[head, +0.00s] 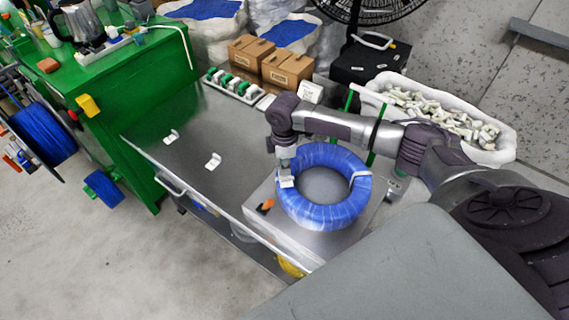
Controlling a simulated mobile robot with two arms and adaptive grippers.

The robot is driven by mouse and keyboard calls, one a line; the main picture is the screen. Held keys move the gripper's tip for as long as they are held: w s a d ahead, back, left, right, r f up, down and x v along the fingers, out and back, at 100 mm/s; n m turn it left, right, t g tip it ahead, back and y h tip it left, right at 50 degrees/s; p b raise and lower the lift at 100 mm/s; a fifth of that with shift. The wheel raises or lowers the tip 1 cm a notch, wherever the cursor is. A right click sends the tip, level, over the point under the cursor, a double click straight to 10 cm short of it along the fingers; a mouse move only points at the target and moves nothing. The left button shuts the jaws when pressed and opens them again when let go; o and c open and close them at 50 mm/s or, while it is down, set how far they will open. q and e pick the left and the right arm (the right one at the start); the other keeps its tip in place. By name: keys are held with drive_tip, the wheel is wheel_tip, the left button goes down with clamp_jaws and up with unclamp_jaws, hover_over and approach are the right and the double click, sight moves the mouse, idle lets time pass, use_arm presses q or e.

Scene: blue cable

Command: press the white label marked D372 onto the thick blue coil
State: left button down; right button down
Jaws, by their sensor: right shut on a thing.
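The thick blue coil (342,212) lies flat on a raised metal platform (368,222) at the front of the metal table. A white tie shows on its right side. My right gripper (287,178) reaches down over the coil's left side. It is shut on a small white label (287,183), which sits at or just over the coil's surface. I cannot tell whether the label touches the coil, and its marking is too small to read. My left gripper is not in view.
Two more white labels, one (171,136) and another (213,161), lie on the metal table (185,185). Cardboard boxes (287,68) and a tray of green and white parts (235,86) stand behind. A white sack of pale pieces (505,148) is at right. A small orange-tipped object (265,206) lies beside the coil.

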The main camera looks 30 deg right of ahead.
drive_tip(key=shift+f, duration=0.55)
idle(0.9)
drive_tip(key=c, duration=1)
unclamp_jaws()
wheel_tip(320, 180, up, 7)
drive_tip(key=p, duration=0.8)
